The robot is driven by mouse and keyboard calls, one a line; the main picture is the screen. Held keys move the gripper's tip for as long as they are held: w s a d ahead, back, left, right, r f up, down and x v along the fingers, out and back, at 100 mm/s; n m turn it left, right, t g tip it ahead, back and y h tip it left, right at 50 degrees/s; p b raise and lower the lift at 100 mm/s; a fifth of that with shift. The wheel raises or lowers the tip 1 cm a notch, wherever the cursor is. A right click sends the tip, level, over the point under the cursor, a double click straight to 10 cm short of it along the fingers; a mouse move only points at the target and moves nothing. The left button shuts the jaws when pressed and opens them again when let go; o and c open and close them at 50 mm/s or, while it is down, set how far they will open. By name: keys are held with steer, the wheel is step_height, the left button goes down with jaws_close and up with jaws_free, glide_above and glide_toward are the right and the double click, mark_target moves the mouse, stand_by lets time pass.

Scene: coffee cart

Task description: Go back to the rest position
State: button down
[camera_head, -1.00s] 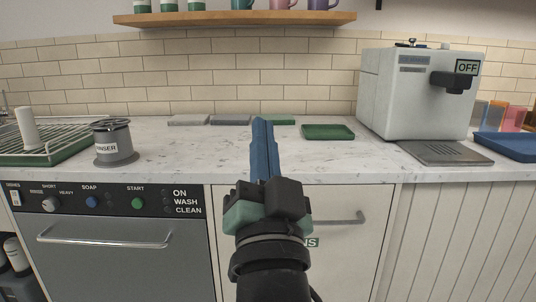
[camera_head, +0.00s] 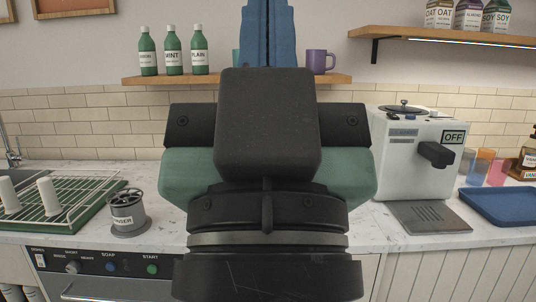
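My gripper (camera_head: 268,8) is raised in the middle of the head view, close to the camera. Its blue fingers point up and their tips run past the top edge of the picture. The fingers appear close together side by side, but the black and green gripper body hides much of them. Nothing held shows. The gripper body covers the middle of the counter (camera_head: 400,235) and part of the shelf (camera_head: 140,80).
The coffee machine (camera_head: 400,155) marked OFF stands right, with a blue tray (camera_head: 500,206) beside it. A rinser (camera_head: 127,212) and dish rack (camera_head: 60,190) stand left. The shelf holds green bottles (camera_head: 172,55) and a purple mug (camera_head: 319,61). A higher shelf (camera_head: 470,36) holds cartons.

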step_height(320, 180, up, 14)
steer(key=p, duration=1.1)
